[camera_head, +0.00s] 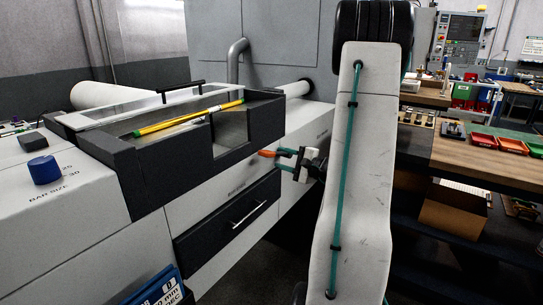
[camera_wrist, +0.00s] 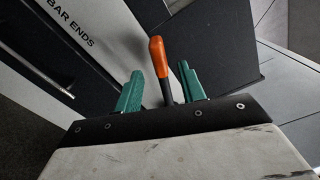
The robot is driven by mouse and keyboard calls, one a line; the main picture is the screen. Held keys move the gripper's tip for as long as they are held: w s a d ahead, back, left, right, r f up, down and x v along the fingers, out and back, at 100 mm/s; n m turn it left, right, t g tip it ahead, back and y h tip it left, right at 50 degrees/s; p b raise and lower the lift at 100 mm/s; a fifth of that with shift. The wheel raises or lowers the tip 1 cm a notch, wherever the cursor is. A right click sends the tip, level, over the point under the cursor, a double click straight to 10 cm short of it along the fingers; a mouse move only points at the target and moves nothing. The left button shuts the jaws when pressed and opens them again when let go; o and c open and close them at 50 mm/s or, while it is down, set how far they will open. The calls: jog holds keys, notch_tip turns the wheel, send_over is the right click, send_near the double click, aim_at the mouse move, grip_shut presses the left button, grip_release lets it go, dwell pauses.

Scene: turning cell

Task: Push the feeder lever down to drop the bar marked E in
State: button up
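The feeder lever, with an orange grip (camera_head: 267,153), sticks out from the feeder's front face in the head view. In the wrist view the orange lever (camera_wrist: 158,57) stands between my two teal fingers. My gripper (camera_head: 284,160) is open around the lever, with a visible gap on each side in the wrist view (camera_wrist: 160,72). A yellow bar (camera_head: 188,118) lies slanted in the dark feeder tray (camera_head: 122,165). No letter can be read on the bar. The lever's base is hidden behind my gripper in the wrist view.
A blue knob (camera_head: 44,170) marked BAR SIZE sits on the left housing. A drawer (camera_head: 228,217) with a handle is below the feeder. A blue labelled box (camera_head: 160,289) is at the bottom. A wooden bench (camera_head: 470,160) with red trays (camera_head: 498,143) stands right.

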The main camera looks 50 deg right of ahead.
aim_at(272, 155)
jog(key=w, duration=0.6)
jog(key=shift+w+a, duration=0.2)
jog(key=shift+a, duration=0.15)
